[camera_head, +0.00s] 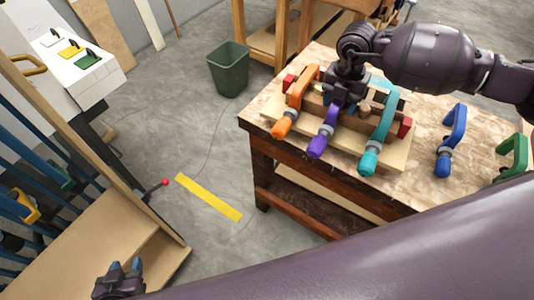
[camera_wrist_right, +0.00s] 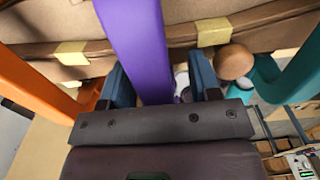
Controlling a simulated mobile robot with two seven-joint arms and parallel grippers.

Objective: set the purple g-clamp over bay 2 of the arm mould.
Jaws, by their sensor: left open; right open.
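The purple g-clamp (camera_head: 323,137) stands over the middle of the arm mould (camera_head: 350,126), between an orange clamp (camera_head: 294,101) and a teal clamp (camera_head: 380,129). My right gripper (camera_head: 340,97) is at the rear of the purple clamp. In the right wrist view the purple clamp (camera_wrist_right: 138,45) passes between the open fingers of this gripper (camera_wrist_right: 162,85); whether they touch it I cannot tell. The bay markings are not readable. My left gripper (camera_head: 124,277) is open and empty, low at the left, far from the bench.
The mould rests on a pale board (camera_head: 395,160) on the workbench (camera_head: 440,195). A blue clamp (camera_head: 452,140) and a green clamp (camera_head: 514,155) lie to its right. Red blocks sit at the mould's ends. A green bin (camera_head: 229,70) stands on the floor beyond the bench.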

